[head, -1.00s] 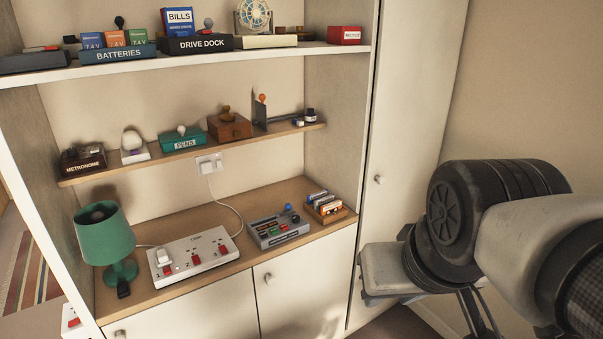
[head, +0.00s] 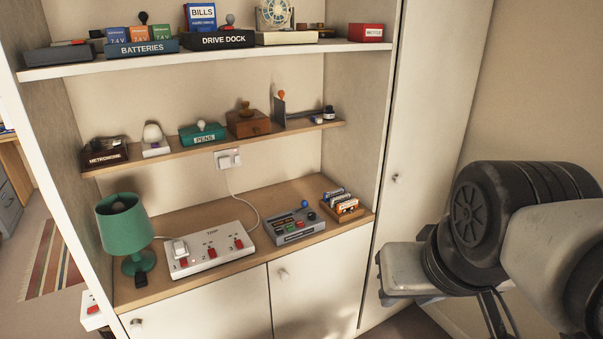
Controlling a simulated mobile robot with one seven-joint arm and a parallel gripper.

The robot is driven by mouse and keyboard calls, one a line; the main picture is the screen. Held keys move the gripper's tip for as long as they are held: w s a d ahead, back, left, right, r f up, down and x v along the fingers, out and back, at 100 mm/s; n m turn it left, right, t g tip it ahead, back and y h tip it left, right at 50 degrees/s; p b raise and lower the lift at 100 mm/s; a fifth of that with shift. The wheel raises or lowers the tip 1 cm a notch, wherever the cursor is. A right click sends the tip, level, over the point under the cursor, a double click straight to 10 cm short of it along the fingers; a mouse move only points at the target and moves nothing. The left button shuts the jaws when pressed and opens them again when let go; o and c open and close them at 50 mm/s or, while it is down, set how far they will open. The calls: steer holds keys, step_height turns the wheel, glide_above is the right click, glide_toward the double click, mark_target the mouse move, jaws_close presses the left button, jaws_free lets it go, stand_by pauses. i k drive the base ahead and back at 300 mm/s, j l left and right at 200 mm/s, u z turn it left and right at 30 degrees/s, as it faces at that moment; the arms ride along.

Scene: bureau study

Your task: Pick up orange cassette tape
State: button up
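A small wooden rack (head: 357,216) stands at the right end of the lower wooden shelf and holds several cassettes upright. The orange cassette tape (head: 347,208) appears to be the front one, with a pale label; it is small, so fine detail is unclear. The blue-topped cassettes (head: 333,193) sit behind it. My arm is at the right of the picture, in front of the cabinet door and wall, apart from the rack. The fingers of my gripper do not show.
Left of the rack are a grey button console (head: 295,227), a white switch panel (head: 208,250) and a green lamp (head: 126,232). A narrow shelf (head: 215,148) with boxes is above. Shelf side panel (head: 357,110) closes the right side. Cabinet doors (head: 205,303) are below.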

mark_target(352, 205)
steer(key=i, duration=0.6)
steer(key=i+j+z, duration=0.1)
steer(key=i, duration=0.5)
